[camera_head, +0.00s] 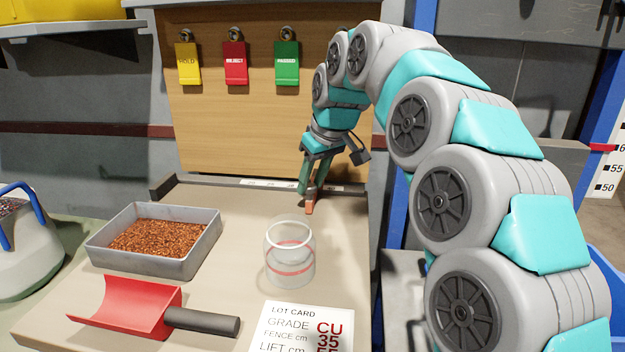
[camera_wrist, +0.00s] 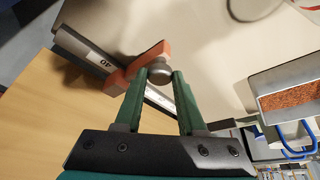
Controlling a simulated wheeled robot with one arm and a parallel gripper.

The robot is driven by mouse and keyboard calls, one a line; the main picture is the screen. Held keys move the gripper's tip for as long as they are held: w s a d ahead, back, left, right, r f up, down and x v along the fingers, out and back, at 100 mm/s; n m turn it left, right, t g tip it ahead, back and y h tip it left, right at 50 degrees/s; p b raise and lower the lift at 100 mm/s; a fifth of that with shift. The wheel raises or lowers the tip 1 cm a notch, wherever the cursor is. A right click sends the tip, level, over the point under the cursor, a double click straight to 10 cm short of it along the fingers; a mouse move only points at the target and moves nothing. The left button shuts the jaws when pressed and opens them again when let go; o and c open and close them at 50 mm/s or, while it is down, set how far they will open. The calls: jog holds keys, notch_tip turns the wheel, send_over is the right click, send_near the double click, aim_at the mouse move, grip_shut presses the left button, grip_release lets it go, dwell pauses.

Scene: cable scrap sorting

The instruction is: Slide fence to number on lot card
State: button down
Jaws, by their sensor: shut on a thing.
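The fence is an orange-red block with a grey knob on the ruler strip at the table's back edge; it shows in the head view (camera_head: 309,207) and in the wrist view (camera_wrist: 126,78). My gripper (camera_head: 308,187) points down at it. In the wrist view my gripper (camera_wrist: 158,78) has its green fingers shut on the fence's knob (camera_wrist: 159,72). The ruler (camera_wrist: 84,50) shows a 40 mark close beside the fence. The lot card (camera_head: 305,325) at the front reads grade CU and fence cm 35; its lowest line is cut off.
A clear jar (camera_head: 290,255) with red bands stands in front of the fence. A grey tray (camera_head: 187,268) of copper granules and a red scoop (camera_head: 125,308) lie to the left. Yellow, red and green tags hang on the wooden board (camera_head: 250,120). The table between tray and fence is clear.

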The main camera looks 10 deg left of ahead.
jog(key=shift+a, duration=0.3)
jog(key=shift+d, duration=0.1)
jog(key=c, duration=0.5)
grip_release()
jog(key=shift+d+r, duration=0.1)
jog(key=shift+v, duration=3.8)
